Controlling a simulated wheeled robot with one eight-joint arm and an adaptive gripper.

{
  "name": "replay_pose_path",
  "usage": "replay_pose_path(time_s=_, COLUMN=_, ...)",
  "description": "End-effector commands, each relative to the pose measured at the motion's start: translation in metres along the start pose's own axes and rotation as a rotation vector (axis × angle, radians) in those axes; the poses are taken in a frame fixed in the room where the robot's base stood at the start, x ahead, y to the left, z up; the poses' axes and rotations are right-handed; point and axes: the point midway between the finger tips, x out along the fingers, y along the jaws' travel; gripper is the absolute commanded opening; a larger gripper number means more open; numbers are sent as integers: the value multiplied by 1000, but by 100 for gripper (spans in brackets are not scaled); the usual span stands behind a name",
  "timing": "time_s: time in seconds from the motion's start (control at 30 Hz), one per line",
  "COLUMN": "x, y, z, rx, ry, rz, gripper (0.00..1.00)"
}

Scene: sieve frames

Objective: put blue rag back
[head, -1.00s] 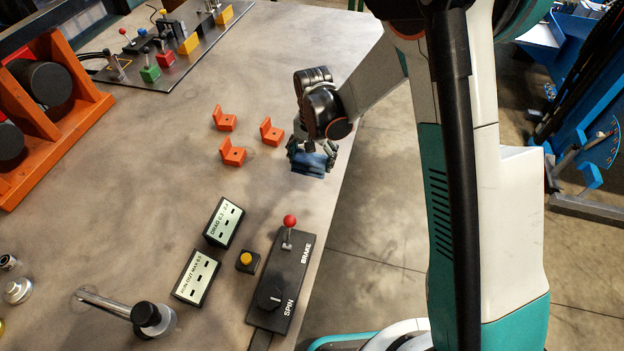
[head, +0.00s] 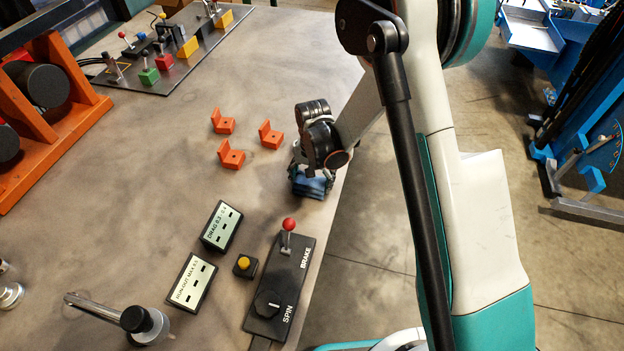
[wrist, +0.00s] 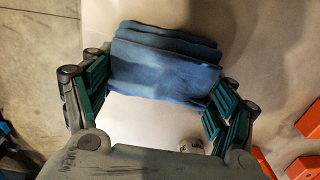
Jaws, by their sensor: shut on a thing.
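The blue rag (wrist: 165,68) is a folded, layered cloth held between the two green-padded fingers of my gripper (wrist: 155,95) in the wrist view. In the head view the rag (head: 311,186) shows below my gripper (head: 308,172), near the right edge of the grey table. My gripper is shut on the rag, with a finger at each end of it. Whether the rag touches the table top I cannot tell. My wrist hides part of the fingers in the head view.
Several orange brackets (head: 232,155) stand left of my gripper. A black panel (head: 280,290) with a red-knobbed lever, a yellow button box (head: 245,265) and two label boxes (head: 221,227) lie nearer. An orange stand (head: 60,130) is at far left.

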Motion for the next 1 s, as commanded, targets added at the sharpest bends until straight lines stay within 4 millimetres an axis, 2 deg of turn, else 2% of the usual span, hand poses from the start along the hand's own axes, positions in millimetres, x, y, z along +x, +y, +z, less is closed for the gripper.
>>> replay_pose_path(time_s=0.1, x=4, y=0, z=0, rx=0, ry=0, rz=0, gripper=56)
replay_pose_path(time_s=0.13, x=3, y=0, z=0, rx=0, ry=0, rz=0, gripper=85)
replay_pose_path(time_s=0.2, x=3, y=0, z=0, rx=0, ry=0, rz=0, gripper=98)
replay_pose_path(time_s=0.73, x=-2, y=0, z=0, rx=0, ry=0, rz=0, gripper=98)
replay_pose_path(time_s=0.87, x=-23, y=0, z=0, rx=0, ry=0, rz=0, gripper=98)
replay_pose_path(time_s=1.0, x=-53, y=0, z=0, rx=0, ry=0, rz=0, gripper=98)
